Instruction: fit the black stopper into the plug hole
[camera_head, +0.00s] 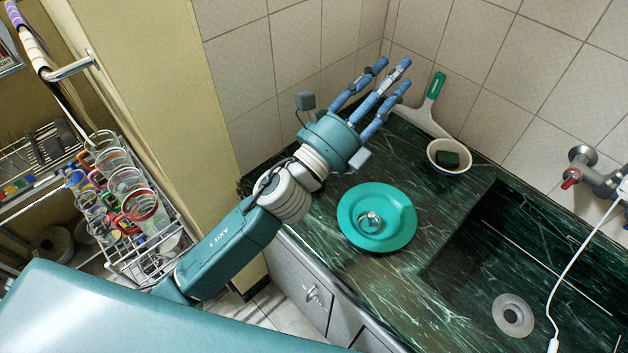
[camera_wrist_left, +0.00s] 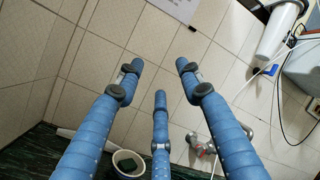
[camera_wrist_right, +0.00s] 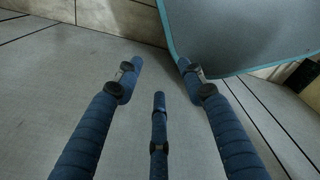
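The plug hole (camera_head: 513,315) is a round metal drain in the dark green marble sink at the lower right of the head view. A small round metallic piece (camera_head: 370,222) lies on a teal plate (camera_head: 402,222) on the counter; I cannot tell whether it is the stopper. No clearly black stopper shows. My left gripper (camera_head: 390,80) is above the counter's back, beyond the plate, fingers spread and empty. It also shows open in the left wrist view (camera_wrist_left: 160,78). My right gripper (camera_wrist_right: 160,80) is open and empty over a plain grey surface, outside the head view.
A white bowl (camera_head: 436,161) with a dark sponge (camera_head: 448,160) and a squeegee (camera_head: 424,118) stand by the tiled wall. A tap (camera_head: 590,172) and a white cable (camera_head: 577,262) are at the right. A rack of glasses (camera_head: 140,255) is at the left.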

